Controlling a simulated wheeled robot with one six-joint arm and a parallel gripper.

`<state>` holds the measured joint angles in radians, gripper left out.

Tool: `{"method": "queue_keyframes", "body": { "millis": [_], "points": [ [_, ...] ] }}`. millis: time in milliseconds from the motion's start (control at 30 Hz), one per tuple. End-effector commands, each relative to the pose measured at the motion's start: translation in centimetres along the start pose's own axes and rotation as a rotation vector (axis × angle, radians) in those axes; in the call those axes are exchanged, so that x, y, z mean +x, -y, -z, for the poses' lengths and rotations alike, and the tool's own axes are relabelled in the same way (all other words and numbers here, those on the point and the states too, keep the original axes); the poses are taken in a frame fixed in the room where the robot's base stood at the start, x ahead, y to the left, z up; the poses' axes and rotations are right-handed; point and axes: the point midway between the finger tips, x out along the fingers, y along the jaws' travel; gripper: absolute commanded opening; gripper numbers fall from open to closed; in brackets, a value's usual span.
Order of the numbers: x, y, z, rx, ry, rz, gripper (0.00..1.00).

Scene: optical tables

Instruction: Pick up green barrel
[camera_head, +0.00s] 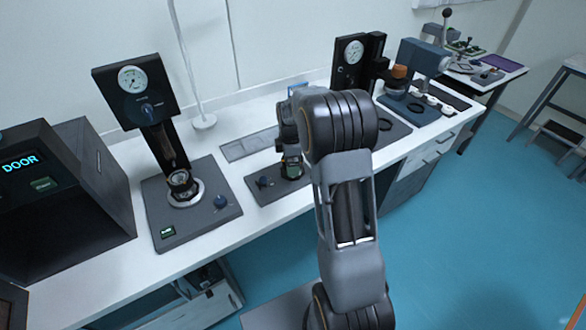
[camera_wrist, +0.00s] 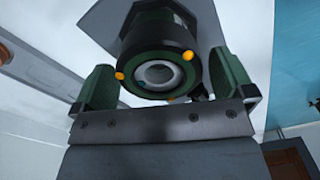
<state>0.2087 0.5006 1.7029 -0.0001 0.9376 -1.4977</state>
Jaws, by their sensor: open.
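The green barrel (camera_wrist: 158,45) fills the upper middle of the wrist view. It is a dark green and black cylinder with a pale ring opening facing the camera and small yellow dots on its rim. My gripper (camera_wrist: 162,66) has its two green-padded fingers apart, one on each side of the barrel. The right finger looks very close to it; I cannot tell whether either touches. In the head view, my gripper (camera_head: 290,158) points down over a small dark base plate (camera_head: 265,194) on the bench. A bit of green shows at its tip, and my arm hides much of this area.
A gauge stand (camera_head: 155,110) is to the left, beside a dark box marked DOOR (camera_head: 90,190). A second gauge stand (camera_head: 350,62) and a blue-grey instrument (camera_head: 420,58) stand to the right. A thin pale pole (camera_head: 188,65) rises behind. Blue floor (camera_head: 450,230) is clear at right.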

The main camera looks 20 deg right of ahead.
Motion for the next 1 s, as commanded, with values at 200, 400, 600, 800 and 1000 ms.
{"method": "queue_keyframes", "body": {
  "millis": [200, 400, 600, 800, 1000],
  "points": [
    [-0.03, 0.01, 0.01, 0.0, 0.0, 0.0, 0.89],
    [-0.04, 0.01, 0.01, 0.0, 0.0, 0.0, 0.7],
    [-0.05, 0.01, 0.01, 0.0, 0.0, 0.0, 0.51],
    [-0.11, -0.02, 0.01, 0.0, 0.0, -0.001, 0.49],
    [-0.62, -0.05, 0.01, 0.0, 0.0, -0.002, 0.49]
  ]
}}
